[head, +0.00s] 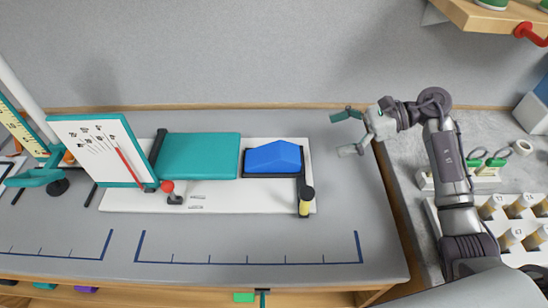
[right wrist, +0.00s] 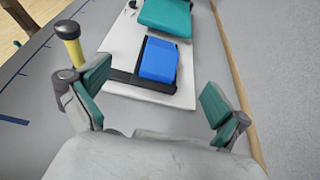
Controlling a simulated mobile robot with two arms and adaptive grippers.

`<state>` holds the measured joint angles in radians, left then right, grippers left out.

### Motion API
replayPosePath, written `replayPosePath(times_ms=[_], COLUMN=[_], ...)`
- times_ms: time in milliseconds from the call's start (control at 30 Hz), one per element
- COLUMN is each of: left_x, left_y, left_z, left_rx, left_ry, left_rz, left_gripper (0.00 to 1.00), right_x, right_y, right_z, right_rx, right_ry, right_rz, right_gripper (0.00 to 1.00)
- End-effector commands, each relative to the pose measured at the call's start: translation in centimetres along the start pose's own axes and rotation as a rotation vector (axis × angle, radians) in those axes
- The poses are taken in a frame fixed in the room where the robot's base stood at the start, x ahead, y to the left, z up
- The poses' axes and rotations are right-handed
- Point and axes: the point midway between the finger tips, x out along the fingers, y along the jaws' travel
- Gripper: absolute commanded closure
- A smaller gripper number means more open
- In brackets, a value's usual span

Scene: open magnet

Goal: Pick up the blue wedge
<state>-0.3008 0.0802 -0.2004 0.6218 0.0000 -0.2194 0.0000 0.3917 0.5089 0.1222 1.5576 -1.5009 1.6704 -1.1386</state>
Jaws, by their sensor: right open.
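The blue wedge (head: 273,157) sits at the right end of a white board (head: 240,201), in a dark holder beside a teal block (head: 198,156). It also shows in the right wrist view (right wrist: 159,60), ahead of the fingers and between them. My right gripper (head: 346,133) is open and empty, to the right of the wedge and apart from it. Its teal-padded fingers are spread wide in the right wrist view (right wrist: 155,97). My left gripper is not in either view.
A yellow post with a black top (head: 305,203) stands at the board's front right corner, near the wedge. A red knob (head: 167,187) and a tilted white gauge panel (head: 99,149) stand to the left. The grey table is clear right of the board.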

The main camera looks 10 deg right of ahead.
Motion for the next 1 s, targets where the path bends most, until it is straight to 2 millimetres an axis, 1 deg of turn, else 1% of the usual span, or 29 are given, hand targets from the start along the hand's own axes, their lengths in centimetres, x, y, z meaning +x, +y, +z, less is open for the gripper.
replayPosePath(times_ms=[33,67,167,267,500,600,767,867,1000], left_x=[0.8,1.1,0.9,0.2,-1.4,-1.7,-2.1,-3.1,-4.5], left_y=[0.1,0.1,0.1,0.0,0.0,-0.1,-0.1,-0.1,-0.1], left_z=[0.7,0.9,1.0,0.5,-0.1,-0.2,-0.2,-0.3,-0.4], left_rx=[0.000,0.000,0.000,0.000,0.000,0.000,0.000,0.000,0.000], left_ry=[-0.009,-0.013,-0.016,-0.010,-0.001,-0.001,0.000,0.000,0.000], left_rz=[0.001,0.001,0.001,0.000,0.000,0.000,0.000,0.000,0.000], left_gripper=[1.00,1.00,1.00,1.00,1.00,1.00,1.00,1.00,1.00], right_x=[0.3,0.4,0.9,2.2,6.9,8.2,9.2,10.3,12.5], right_y=[0.0,0.0,0.0,0.0,0.0,0.0,0.0,0.0,0.0], right_z=[-0.7,-1.0,-1.0,-0.7,-0.6,-0.8,-0.9,-0.6,-0.7], right_rx=[0.000,0.000,0.000,0.002,0.003,0.002,0.002,0.004,0.005], right_ry=[0.000,0.000,-0.001,-0.004,-0.005,-0.003,-0.001,-0.004,-0.006], right_rz=[0.000,0.000,0.001,0.002,0.002,0.002,0.001,0.002,0.003], right_gripper=[0.00,0.00,0.00,0.00,0.00,0.00,0.00,0.00,0.00])
